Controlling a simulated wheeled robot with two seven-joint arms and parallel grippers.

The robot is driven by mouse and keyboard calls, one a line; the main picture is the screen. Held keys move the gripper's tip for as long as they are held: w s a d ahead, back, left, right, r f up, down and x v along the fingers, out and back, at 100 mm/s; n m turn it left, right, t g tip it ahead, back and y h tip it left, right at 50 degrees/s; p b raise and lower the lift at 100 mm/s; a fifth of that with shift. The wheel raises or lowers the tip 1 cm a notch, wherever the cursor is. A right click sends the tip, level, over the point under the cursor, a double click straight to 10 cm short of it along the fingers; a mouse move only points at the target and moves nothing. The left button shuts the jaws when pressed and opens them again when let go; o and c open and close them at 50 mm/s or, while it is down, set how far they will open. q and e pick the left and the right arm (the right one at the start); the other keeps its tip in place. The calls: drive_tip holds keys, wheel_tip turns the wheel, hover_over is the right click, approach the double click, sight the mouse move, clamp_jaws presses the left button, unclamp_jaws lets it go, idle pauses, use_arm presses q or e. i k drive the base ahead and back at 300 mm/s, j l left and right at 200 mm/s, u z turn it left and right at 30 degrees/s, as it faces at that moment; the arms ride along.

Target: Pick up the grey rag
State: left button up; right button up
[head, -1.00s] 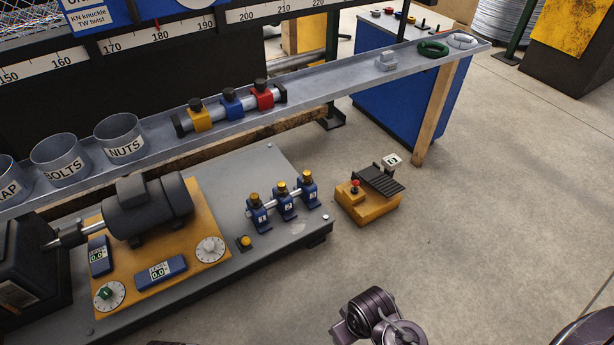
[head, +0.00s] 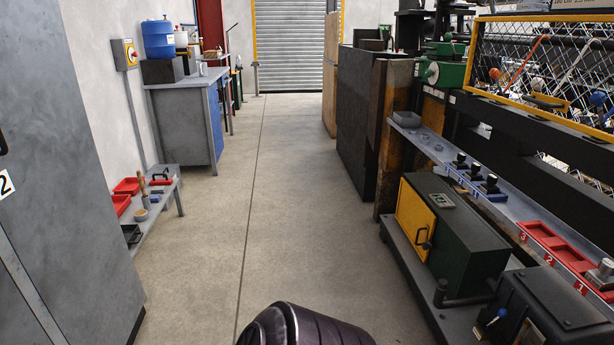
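I cannot make out a grey rag for certain in the head view. A small flat grey thing (head: 407,118) lies at the far end of the long grey shelf on the right; it is too small to tell whether it is cloth. A dark, rounded part of my own body shows at the bottom centre. No fingertips of either gripper are in view.
A clear concrete aisle runs to a roller shutter (head: 290,45). On the left are a grey cabinet (head: 50,170), a low bench (head: 160,200) with red trays, and a workbench (head: 185,125). On the right are a green-and-yellow machine box (head: 455,235) and a shelf with red trays (head: 560,250).

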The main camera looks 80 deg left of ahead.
sight(159, 189)
drive_tip(key=u, duration=3.7)
drive_tip(key=z, duration=3)
drive_tip(key=k+j+z, duration=0.15)
drive_tip(key=z, duration=0.25)
drive_tip(key=k+j+z, duration=0.15)
drive_tip(key=z, duration=0.2)
drive_tip(key=k+j+z, duration=0.15)
drive_tip(key=z, duration=0.25)
drive_tip(key=u, duration=4.05)
